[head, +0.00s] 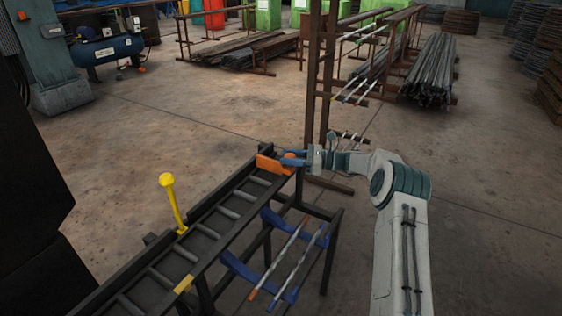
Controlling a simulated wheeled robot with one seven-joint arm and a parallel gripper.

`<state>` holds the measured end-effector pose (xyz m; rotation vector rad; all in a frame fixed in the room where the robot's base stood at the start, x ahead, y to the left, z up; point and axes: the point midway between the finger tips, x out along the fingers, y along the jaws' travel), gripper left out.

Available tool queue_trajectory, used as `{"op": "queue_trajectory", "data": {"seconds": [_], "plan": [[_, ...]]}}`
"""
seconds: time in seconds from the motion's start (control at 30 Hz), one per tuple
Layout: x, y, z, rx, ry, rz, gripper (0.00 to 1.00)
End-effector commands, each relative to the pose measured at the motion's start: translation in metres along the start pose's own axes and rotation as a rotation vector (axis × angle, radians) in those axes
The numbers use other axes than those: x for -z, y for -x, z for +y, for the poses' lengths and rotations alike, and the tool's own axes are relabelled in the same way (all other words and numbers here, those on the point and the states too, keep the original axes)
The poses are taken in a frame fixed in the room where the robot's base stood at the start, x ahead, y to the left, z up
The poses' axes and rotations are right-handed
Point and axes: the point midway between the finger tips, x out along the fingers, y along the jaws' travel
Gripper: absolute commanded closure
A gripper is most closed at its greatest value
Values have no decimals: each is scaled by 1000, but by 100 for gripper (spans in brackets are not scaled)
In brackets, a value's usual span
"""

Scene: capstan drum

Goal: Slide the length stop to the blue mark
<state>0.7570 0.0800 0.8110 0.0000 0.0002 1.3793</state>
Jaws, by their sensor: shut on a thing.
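The length stop is an orange block (272,165) at the far, upper end of the dark roller track (228,205). An orange knob sticks out on its right side. My gripper (289,157) reaches in from the right, and its blue fingers are shut on this knob. The fingers hide part of the stop. A yellow mark (184,284) crosses the near rail lower down the track. I cannot make out a blue mark on the rail.
A yellow lever (173,203) stands up at the track's left side. Blue brackets (240,267) below the track hold rods. A rusty upright rack (318,90) stands just behind my gripper.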

Motion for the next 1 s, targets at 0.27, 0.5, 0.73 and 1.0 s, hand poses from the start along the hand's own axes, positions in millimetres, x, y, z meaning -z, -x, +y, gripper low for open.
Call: {"op": "queue_trajectory", "data": {"seconds": [0.27,0.5,0.73,1.0], "plan": [[2,7,-11,0,-1,5,100],[1,7,-13,4,0,4,100],[0,7,-14,5,2,4,47],[0,0,-11,-8,1,2,47]]}}
